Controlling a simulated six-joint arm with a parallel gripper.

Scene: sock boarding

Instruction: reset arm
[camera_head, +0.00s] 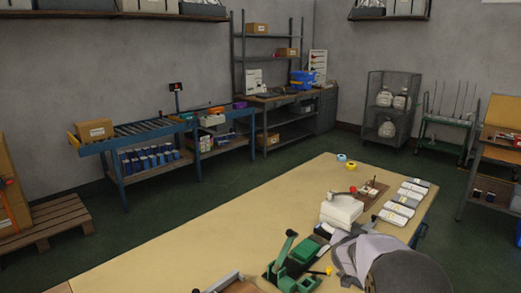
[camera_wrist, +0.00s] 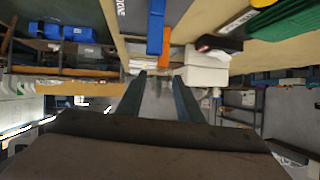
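In the wrist view my gripper (camera_wrist: 161,78) shows as two dark fingers that stand apart, with nothing visible held between them. Past the fingertips are stacked white boxes (camera_wrist: 206,66) and the table edge, with the room seen at a strong tilt. In the head view a grey rounded shape at the bottom right seems to be part of my arm; my fingertips cannot be made out there. The worktable (camera_head: 190,230) runs from the bottom left to the right. No sock can be clearly told in either view.
On the table are a green lever device (camera_head: 292,265), a white box stack (camera_head: 341,208), a row of grey-and-white packs (camera_head: 400,206), a brown tray (camera_head: 372,190) and two tape rolls, one yellow (camera_head: 351,165). The table's left and middle are clear.

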